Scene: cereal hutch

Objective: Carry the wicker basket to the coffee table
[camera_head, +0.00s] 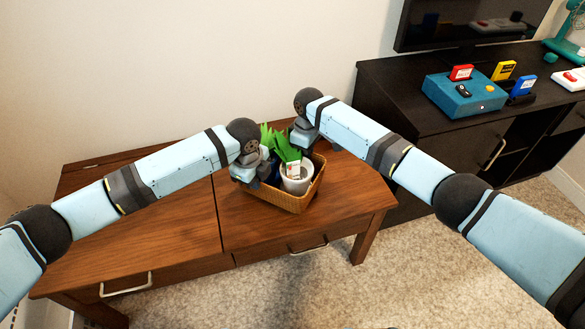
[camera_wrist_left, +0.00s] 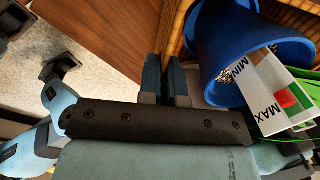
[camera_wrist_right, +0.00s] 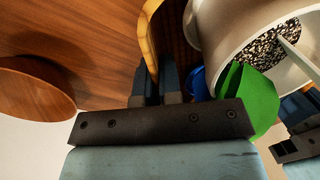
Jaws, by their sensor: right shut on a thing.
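The wicker basket (camera_head: 288,201) is at the right half of a brown wooden table with drawers (camera_head: 180,209); I cannot tell whether it touches the top. It holds a white pot (camera_head: 297,184), green leaves (camera_head: 287,148) and a blue pot (camera_wrist_left: 230,60). My left gripper (camera_head: 262,178) is at the basket's left side, its fingers close together on the wicker wall (camera_wrist_left: 180,25). My right gripper (camera_head: 297,147) is at the back side, shut on the basket's rim (camera_wrist_right: 150,38). In the head view both sets of fingertips are largely hidden.
A black cabinet (camera_head: 400,95) stands right of the table, bearing a blue box (camera_head: 465,95) and small coloured items. A round brown wooden thing (camera_wrist_right: 35,88) lies beside the basket in the right wrist view. Carpet (camera_head: 420,275) in front is clear; a wall is behind.

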